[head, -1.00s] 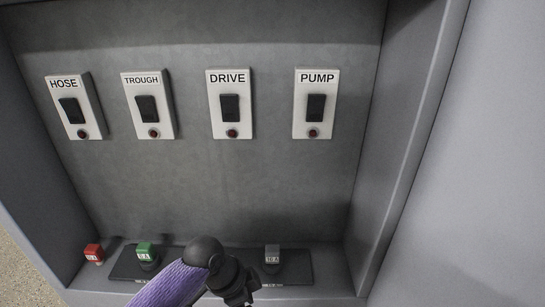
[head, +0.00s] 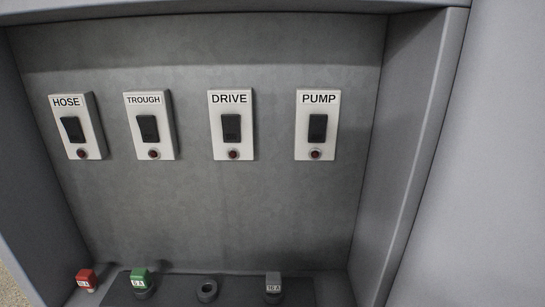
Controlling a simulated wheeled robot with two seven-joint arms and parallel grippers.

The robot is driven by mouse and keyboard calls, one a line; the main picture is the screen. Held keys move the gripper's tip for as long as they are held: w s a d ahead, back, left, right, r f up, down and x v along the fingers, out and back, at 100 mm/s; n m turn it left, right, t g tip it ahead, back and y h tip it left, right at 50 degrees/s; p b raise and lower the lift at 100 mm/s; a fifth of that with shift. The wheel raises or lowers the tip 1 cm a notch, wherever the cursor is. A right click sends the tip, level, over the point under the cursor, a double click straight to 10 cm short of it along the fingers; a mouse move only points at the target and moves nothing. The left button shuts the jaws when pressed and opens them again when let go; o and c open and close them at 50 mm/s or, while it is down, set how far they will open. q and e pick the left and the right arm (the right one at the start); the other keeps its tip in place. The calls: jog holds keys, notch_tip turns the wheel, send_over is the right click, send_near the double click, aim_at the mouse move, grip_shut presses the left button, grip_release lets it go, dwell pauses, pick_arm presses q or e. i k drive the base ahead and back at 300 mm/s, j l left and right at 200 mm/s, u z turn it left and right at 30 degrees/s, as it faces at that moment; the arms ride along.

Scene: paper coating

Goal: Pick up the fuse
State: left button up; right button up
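Several fuses stand along the shelf at the bottom of the cabinet. A red fuse (head: 86,279) is at the far left, beside the dark fuse base. A green fuse (head: 139,278) sits in the left part of the dark base. A grey fuse marked 16 A (head: 273,284) sits at its right. Between the green and grey fuses is an empty round socket (head: 207,291). Neither of my grippers shows in this view.
Switch plates labelled HOSE (head: 77,126), TROUGH (head: 150,125), DRIVE (head: 232,125) and PUMP (head: 318,125) are on the back wall. The cabinet's side walls bound the shelf left and right.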

aim_at(86, 278)
jog(key=u, duration=1.4)
